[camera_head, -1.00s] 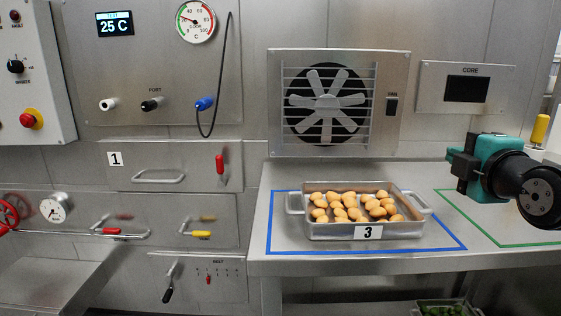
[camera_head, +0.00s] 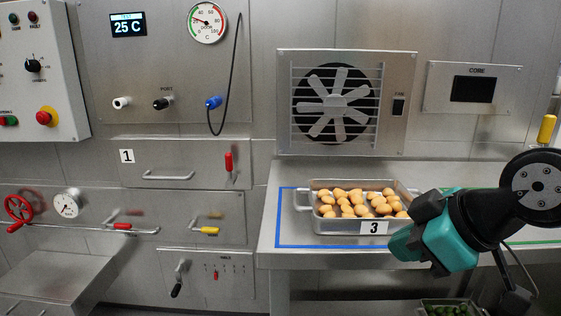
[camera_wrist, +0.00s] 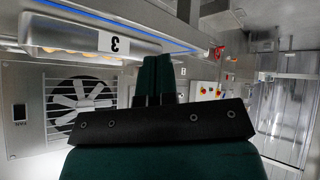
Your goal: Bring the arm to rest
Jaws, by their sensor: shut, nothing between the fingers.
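My arm shows at the lower right of the head view, its teal and black end in front of the steel bench (camera_head: 290,262) and the right corner of the tray. The fingertips are hidden in the head view. In the wrist view my gripper (camera_wrist: 158,62) shows its teal fingers closed together, with nothing between them. The tray also shows turned over in the wrist view (camera_wrist: 70,36).
A fan panel (camera_head: 384,140) and a core display (camera_head: 428,88) are on the wall behind the bench. Drawers, a red valve wheel (camera_head: 18,208) and levers line the left. A bin of green pieces (camera_head: 446,309) sits below the bench.

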